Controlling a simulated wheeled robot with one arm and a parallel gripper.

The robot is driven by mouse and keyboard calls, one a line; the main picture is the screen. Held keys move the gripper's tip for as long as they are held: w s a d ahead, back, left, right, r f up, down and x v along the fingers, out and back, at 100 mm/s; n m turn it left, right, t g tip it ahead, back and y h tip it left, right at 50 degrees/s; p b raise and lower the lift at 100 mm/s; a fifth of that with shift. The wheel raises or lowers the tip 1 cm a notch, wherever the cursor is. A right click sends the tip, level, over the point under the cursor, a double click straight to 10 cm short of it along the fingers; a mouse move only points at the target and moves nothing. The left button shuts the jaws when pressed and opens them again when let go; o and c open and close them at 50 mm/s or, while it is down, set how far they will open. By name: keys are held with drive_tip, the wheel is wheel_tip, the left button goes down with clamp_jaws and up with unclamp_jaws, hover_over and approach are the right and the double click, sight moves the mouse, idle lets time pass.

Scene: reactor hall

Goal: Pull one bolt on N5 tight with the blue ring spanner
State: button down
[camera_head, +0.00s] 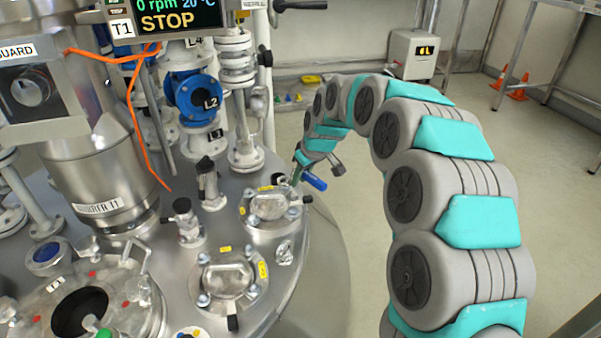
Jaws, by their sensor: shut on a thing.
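My gripper (299,171) is at the far right edge of the reactor lid, small in the view and partly hidden by my arm. It is shut on the blue ring spanner (315,183), whose blue handle end sticks out to the right. The ring end is not clear, and I cannot tell whether it sits on a bolt. Just left of and below the gripper is a flanged nozzle cover (269,206) with several bolts and yellow tags. A second bolted cover (226,279) lies nearer. The tags are too small to read, so I cannot tell which is N5.
An open manhole (135,285) is at the lower left. Upright valves (187,222), a blue valve marked L2 (195,97) and an orange cable (133,100) stand left of the gripper.

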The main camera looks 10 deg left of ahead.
sight(279, 195)
drive_tip(key=s+a+m+p, duration=0.1)
drive_tip(key=m, duration=0.1)
drive_tip(key=s+a+f+m+t+h+p, duration=0.1)
drive_tip(key=m+p, duration=0.1)
drive_tip(key=shift+f+m+p, duration=0.15)
drive_tip(key=shift+m+p, duration=0.15)
drive_tip(key=shift+m, duration=0.1)
drive_tip(key=shift+s+a+f+m+t+h, duration=0.15)
drive_tip(key=shift+a+m+h, duration=0.2)
drive_tip(key=shift+m, duration=0.2)
drive_tip(key=shift+s+a+m+t+h, duration=0.15)
drive_tip(key=shift+a+m+h, duration=0.1)
drive_tip(key=shift+a+m, duration=0.25)
drive_tip(key=a+m, duration=0.1)
drive_tip(key=a+m+h, duration=0.1)
drive_tip(key=m, duration=0.1)
drive_tip(key=shift+b, duration=0.35)
drive_tip(key=shift+s+d+n, duration=0.2)
drive_tip(key=shift+d+n, duration=0.05)
drive_tip(key=shift+d, duration=0.2)
drive_tip(key=shift+d+r, duration=0.15)
drive_tip(key=shift+r, duration=0.05)
wheel_tip(279, 195, up, 4)
drive_tip(key=shift+r, duration=0.1)
